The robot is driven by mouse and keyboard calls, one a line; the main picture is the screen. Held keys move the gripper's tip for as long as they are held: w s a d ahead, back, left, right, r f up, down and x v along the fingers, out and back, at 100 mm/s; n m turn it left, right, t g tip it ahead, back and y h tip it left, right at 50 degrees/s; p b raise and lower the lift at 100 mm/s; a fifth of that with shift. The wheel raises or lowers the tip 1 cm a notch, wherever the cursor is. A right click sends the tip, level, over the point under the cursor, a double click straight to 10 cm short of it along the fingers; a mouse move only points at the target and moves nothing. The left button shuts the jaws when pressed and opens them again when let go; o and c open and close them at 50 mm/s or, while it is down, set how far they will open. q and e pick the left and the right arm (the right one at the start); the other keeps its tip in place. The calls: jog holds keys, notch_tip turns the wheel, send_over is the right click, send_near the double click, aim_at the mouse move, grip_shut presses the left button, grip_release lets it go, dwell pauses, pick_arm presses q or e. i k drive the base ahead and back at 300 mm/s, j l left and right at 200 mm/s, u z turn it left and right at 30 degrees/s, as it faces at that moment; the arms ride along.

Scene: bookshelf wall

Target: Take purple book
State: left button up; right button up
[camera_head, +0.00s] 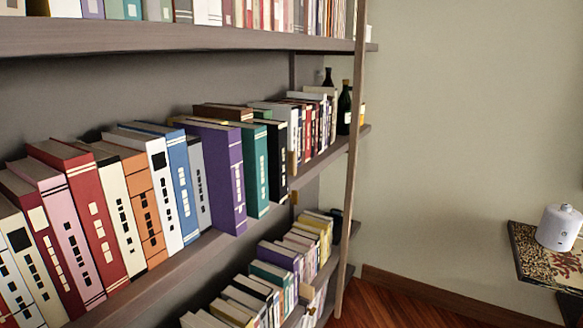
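A purple book (227,182) stands upright on the middle shelf, in the row of books. Its spine faces out and its lower front edge sticks out past the grey-white book (200,183) on its left. A teal book (256,170) stands directly to its right. Another purple book (278,257) is in the row on the lower shelf, smaller in view and partly covered by its neighbours. Neither of my grippers shows in the head view.
The middle shelf board (165,283) has a narrow bare front edge. A shelf post (351,150) rises at the right end. Dark bottles (345,108) stand near it. A small table (535,262) with a white container (559,227) is at the right. Wooden floor (400,306) is open between.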

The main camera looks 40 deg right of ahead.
aim_at(221, 147)
jog(key=z, duration=1.1)
